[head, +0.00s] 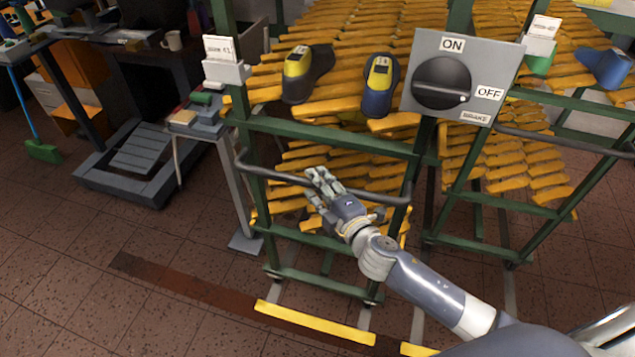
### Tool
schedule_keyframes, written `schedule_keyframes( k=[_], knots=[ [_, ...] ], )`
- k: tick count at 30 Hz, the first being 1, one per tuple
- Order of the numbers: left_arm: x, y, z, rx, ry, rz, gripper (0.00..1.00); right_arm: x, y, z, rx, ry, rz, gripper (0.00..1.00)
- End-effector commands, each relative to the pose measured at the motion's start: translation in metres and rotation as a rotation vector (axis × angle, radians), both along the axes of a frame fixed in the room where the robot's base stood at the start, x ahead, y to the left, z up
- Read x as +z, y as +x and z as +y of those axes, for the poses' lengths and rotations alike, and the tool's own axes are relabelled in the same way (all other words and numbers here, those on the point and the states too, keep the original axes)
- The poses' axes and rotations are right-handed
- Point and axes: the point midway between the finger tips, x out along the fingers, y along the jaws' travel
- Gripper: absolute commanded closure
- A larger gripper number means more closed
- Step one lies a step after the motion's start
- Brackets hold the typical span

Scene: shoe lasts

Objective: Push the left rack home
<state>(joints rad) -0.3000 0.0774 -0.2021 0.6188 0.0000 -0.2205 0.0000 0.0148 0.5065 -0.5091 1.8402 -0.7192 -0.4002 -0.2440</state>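The left rack (300,131) is a green frame with yellow slatted shelves, standing on floor rails. A dark grey push bar (277,174) runs across its front. My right gripper (318,183) is at the middle of this bar, with its fingers over or against it. I cannot tell whether the fingers are closed around it. A dark last with yellow (305,73) and a blue last with yellow (380,85) lie on the top shelf. My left gripper is not in view.
A grey brake switch panel (462,76) marked ON and OFF is at the rack's right post. Another green rack (500,200) stands to the right. A yellow floor bar (315,322) lies in front. A small side table (205,130) stands left. The tiled floor at lower left is clear.

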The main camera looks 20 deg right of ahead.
Motion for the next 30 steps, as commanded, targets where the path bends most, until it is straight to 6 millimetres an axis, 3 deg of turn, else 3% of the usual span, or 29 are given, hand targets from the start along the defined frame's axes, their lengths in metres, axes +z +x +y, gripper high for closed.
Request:
schedule_keyframes(
  k=[12,17,18,26,30],
  knots=[
    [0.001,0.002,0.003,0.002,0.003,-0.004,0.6,-0.001,0.007,0.002,0.001,0.001,0.001,0.6],
    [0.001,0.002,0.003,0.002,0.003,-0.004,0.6,-0.001,0.007,0.002,0.0,0.0,0.001,0.97],
    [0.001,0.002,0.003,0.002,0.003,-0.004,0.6,-0.001,0.007,0.002,0.0,0.0,0.001,1.0],
    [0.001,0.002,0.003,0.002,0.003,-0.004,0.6,-0.001,0.01,-0.001,-0.001,0.0,0.001,1.0],
    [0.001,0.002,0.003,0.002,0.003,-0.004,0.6,-0.001,0.021,-0.009,-0.004,-0.002,-0.001,1.0]
  ],
)
